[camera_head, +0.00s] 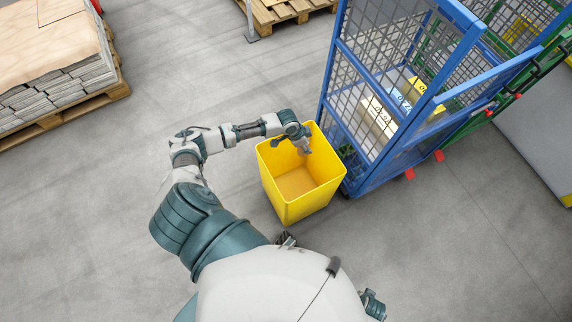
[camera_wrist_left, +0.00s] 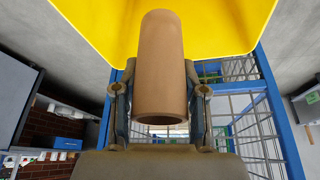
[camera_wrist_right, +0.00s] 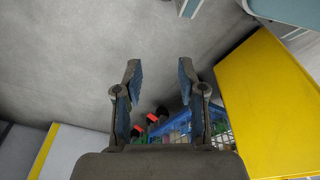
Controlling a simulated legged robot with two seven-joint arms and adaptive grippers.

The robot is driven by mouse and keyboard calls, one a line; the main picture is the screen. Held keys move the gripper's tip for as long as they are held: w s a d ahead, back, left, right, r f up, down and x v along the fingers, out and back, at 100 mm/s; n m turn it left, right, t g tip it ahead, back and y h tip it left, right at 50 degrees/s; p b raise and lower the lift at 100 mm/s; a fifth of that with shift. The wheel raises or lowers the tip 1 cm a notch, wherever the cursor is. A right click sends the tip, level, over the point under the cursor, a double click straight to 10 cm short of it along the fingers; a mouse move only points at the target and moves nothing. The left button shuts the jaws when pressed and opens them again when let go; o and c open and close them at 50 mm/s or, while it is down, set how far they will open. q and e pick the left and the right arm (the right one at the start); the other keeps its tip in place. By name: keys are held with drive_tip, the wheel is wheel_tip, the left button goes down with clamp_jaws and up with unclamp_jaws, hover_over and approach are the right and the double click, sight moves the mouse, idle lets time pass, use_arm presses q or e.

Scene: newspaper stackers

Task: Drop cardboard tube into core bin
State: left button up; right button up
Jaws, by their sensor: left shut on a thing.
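The cardboard tube (camera_wrist_left: 160,65) is a plain brown hollow cylinder, seen large in the left wrist view. My left gripper (camera_wrist_left: 160,78) is shut on it, one finger on each side. In the head view my left gripper (camera_head: 304,149) is over the opening of the yellow core bin (camera_head: 284,205), near its back right side; the tube is hard to make out there. The bin's yellow wall (camera_wrist_left: 90,25) also shows behind the tube in the left wrist view. My right gripper (camera_wrist_right: 159,75) is open and empty, its fingers well apart.
A blue mesh cage cart (camera_head: 353,192) holding boxes stands close against the bin's right side. A pallet with stacked newspapers (camera_head: 60,50) is at the upper left. Another wooden pallet (camera_head: 285,12) is at the back. The grey floor left of the bin is clear.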

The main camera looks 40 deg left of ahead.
use_arm(q)
drive_tip(key=shift+d, duration=0.6)
wheel_tip(320, 180, down, 5)
drive_tip(key=b, duration=0.5)
drive_tip(key=shift+f, duration=0.15)
drive_tip(key=shift+b, duration=0.35)
drive_tip(key=shift+a+f, duration=0.35)
drive_tip(key=shift+a, duration=0.5)
drive_tip(key=o, duration=1)
drive_tip(key=shift+d, duration=0.15)
drive_tip(key=shift+o, duration=1)
drive_tip(key=shift+d+r, duration=0.1)
drive_tip(key=shift+d, duration=0.1)
drive_tip(key=shift+d+r, duration=0.15)
drive_tip(key=shift+d, duration=0.2)
drive_tip(key=v, duration=1.1)
drive_tip(key=shift+d+r, duration=0.15)
drive_tip(key=shift+r, duration=0.3)
use_arm(e)
wheel_tip(320, 180, up, 16)
drive_tip(key=shift+w+d+t, duration=0.3)
drive_tip(key=shift+d, duration=0.05)
